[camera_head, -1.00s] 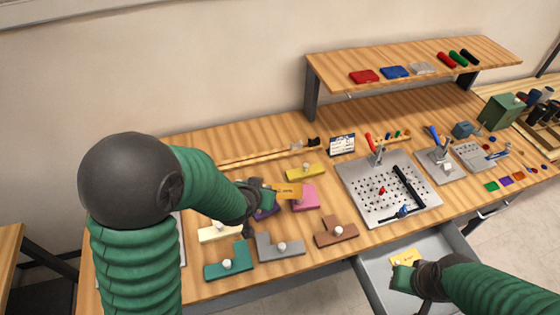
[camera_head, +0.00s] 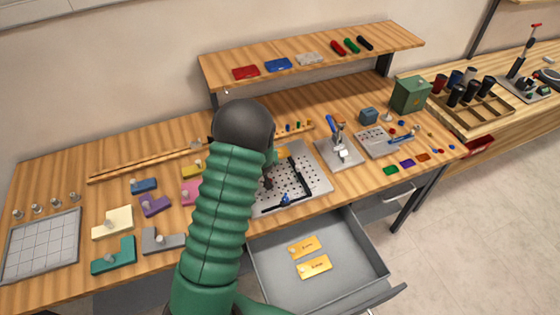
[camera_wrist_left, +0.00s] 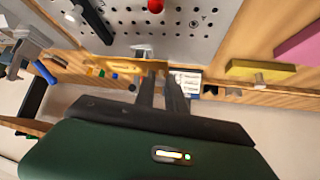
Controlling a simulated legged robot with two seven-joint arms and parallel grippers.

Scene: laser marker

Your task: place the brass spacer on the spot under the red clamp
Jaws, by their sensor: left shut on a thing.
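My left gripper (camera_wrist_left: 163,72) is shut on the brass spacer (camera_wrist_left: 122,68), a flat yellow plate sticking out to the left of the fingers in the left wrist view. The perforated metal plate (camera_wrist_left: 205,18) is beyond the fingers there. My right gripper is not in view.
The open drawer (camera_head: 356,250) below the bench holds two brass plates (camera_head: 303,246) (camera_head: 314,267). A blue-handled clamp (camera_head: 335,140) stands right of the perforated plate, on which a black bar (camera_head: 299,180) lies. Coloured blocks (camera_head: 112,222) are at left; a shelf (camera_head: 300,70) overhangs the back.

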